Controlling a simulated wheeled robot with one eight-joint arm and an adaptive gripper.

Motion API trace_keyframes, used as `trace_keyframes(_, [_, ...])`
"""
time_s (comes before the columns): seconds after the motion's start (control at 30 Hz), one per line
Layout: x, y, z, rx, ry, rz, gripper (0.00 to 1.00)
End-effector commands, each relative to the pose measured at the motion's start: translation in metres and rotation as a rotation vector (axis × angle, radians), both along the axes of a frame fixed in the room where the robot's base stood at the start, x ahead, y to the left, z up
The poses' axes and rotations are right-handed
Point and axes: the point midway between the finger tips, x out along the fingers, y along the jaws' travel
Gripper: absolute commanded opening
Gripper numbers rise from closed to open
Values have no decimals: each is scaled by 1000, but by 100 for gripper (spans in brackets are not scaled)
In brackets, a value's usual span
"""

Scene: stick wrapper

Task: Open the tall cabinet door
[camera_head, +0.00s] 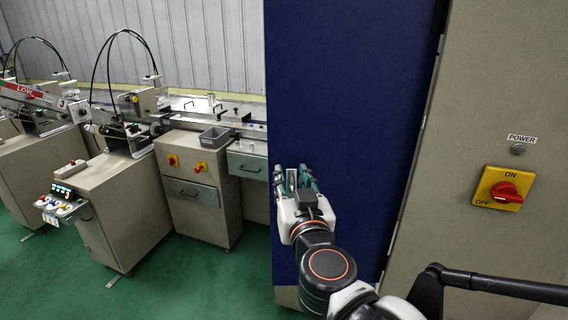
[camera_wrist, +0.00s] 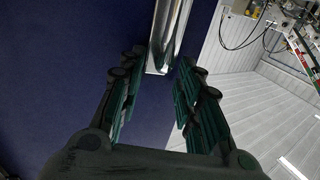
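The tall cabinet door is a dark blue panel (camera_head: 350,90) in the middle of the head view, and it fills the left of the wrist view (camera_wrist: 60,70). It looks closed, with a dark gap and hinges along its right edge. A shiny metal handle (camera_wrist: 168,38) stands on the door in the wrist view. My gripper (camera_head: 294,180) is at the door's left edge. In the wrist view my gripper (camera_wrist: 158,88) has its green-padded fingers apart, with the handle's end between the fingertips. I cannot tell whether either finger touches the handle.
A beige machine (camera_head: 200,185) with drawers stands to the left. Green floor (camera_head: 190,285) is clear in front of it.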

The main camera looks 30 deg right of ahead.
Motion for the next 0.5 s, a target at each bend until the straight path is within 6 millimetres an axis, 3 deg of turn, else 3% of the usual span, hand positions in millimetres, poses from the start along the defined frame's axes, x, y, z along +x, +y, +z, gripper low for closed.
trace_keyframes(0.3, [0,0,30,0,0,0,32])
trace_keyframes(0.5, [-1,0,37,0,0,0,32])
